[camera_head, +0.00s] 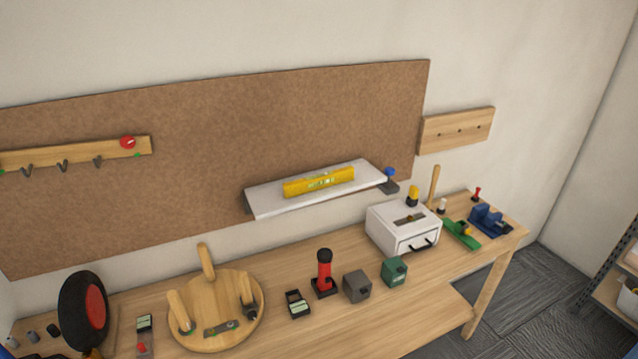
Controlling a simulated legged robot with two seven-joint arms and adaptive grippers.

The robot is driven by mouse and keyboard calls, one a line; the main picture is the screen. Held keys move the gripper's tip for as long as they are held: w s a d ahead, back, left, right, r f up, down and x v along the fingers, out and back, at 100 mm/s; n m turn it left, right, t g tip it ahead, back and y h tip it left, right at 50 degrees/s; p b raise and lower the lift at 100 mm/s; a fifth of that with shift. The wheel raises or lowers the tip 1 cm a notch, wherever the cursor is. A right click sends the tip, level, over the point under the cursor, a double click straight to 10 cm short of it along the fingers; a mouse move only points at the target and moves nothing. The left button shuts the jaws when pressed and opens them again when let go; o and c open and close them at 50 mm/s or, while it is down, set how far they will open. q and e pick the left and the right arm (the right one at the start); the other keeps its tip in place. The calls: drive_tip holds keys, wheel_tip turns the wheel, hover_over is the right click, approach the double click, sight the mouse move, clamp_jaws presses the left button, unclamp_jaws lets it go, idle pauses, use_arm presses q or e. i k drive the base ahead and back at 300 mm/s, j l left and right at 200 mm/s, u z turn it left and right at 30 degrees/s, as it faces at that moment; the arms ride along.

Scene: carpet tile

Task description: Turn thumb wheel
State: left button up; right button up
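No part clearly shows as a thumb wheel from this distance; I cannot tell which item bears it. A black wheel with a red hub (95,305) stands upright at the left end of the workbench. A green box (394,271) and a dark grey box (357,286) sit near the middle front. A small black device with a pale face (297,304) lies left of a red and black upright handle (324,270). A similar pale-faced device with a red part (143,334) lies near the wheel. Neither of my grippers is in view.
The wooden bench (300,341) runs along the wall. A round wooden board with pegs (225,292), a white drawer box (385,240) and a blue vise (488,220) stand on it. A shelf (262,202) with a yellow level (318,182) juts out above.

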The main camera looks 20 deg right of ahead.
sight(389, 170)
drive_tip(key=i+l+u, duration=0.15)
drive_tip(key=l, duration=0.5)
drive_tip(key=l+u, duration=0.15)
drive_tip(key=l, duration=0.45)
